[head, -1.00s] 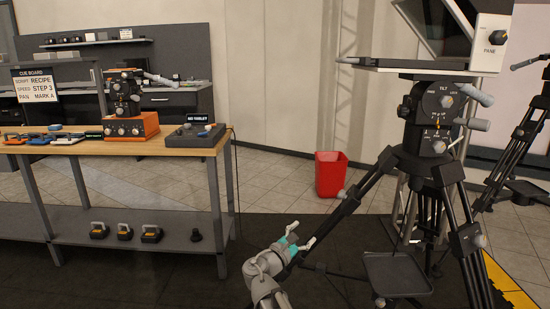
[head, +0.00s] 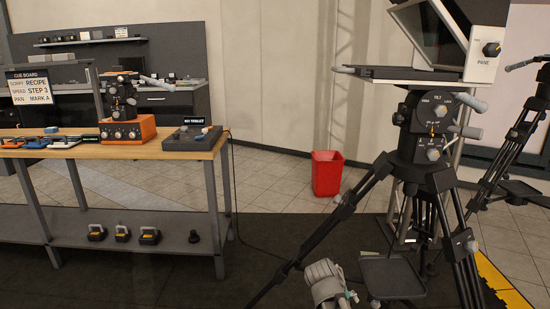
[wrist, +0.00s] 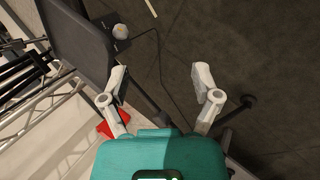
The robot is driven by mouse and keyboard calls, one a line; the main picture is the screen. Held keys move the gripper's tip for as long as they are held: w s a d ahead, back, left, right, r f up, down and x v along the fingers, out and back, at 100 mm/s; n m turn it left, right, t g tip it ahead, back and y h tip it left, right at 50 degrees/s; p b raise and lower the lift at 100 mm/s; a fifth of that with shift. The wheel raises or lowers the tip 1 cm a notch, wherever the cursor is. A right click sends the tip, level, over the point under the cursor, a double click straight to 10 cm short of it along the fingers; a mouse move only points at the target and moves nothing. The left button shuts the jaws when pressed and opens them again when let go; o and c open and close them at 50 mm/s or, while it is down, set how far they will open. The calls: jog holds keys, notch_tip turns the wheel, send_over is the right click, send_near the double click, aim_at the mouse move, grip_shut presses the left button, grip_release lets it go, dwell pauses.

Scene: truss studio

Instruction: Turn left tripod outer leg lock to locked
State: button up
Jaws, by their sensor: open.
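The nearer black tripod (head: 425,150) stands at the right in the head view, its left leg (head: 300,248) slanting down to the floor. A small light knob (head: 342,198) sits partway up that leg; its lock setting is too small to read. Another knob (head: 472,245) is on the right leg.
A dark tray (head: 392,277) sits low between the tripod legs; a dark flat panel (wrist: 75,40) fills the wrist view's upper left. A red bin (head: 327,174) stands behind. The workbench (head: 160,150) is at left.

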jog(key=s+a+f+m+g+y+p, duration=0.1)
jog(key=s+a+m+g+y, duration=0.15)
jog(key=s+m+y, duration=0.3)
notch_tip(320, 180, up, 38)
jog(key=p, duration=3.8)
jog(key=shift+c, duration=0.2)
